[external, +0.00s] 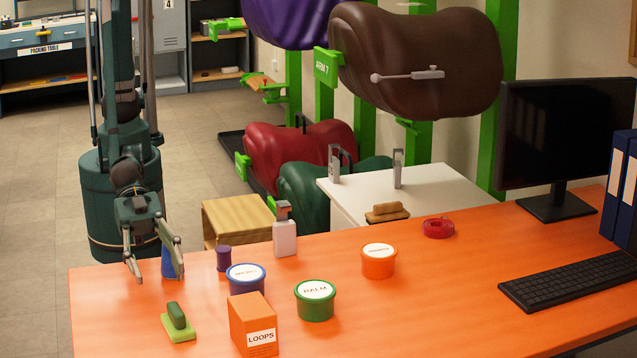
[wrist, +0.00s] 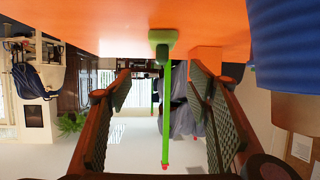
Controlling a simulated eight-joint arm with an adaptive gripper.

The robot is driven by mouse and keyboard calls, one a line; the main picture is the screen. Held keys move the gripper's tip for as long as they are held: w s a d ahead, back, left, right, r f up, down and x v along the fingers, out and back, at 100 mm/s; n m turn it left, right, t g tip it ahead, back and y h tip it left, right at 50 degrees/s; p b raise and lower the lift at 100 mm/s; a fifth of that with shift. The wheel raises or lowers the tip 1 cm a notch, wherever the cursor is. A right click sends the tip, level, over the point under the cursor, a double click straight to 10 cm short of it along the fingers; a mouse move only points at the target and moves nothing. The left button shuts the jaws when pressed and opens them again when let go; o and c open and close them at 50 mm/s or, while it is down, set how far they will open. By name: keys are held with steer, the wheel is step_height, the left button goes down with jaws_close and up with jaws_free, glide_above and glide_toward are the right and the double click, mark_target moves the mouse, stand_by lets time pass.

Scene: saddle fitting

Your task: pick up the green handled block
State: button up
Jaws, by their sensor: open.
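The green handled block (external: 178,323) sits on the orange table near its front left, with a light green base and a dark green upright handle. In the wrist view, which looks upside down, the green handled block (wrist: 162,40) shows at the top centre, between the lines of my fingers. My gripper (external: 156,275) is open and empty above the table's left part, behind and slightly left of the block, apart from it. In the wrist view my gripper (wrist: 160,88) shows its two fingers spread wide.
A blue cylinder (external: 167,262) stands close by my gripper, partly hidden by a finger; it looms in the wrist view (wrist: 285,45). An orange LOOPS box (external: 253,325) stands right of the block. A blue tub (external: 246,282) and purple spool (external: 224,259) are behind the box.

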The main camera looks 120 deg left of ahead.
mark_target(173, 304)
steer(key=shift+p+x, duration=0.85)
steer(key=shift+x, duration=2.5)
steer(key=shift+b+x, duration=0.65)
steer(key=shift+x, duration=1.95)
steer(key=shift+w+a, duration=0.1)
steer(key=shift+a, duration=0.05)
steer(key=shift+c, duration=0.5)
steer(key=c, duration=1.2)
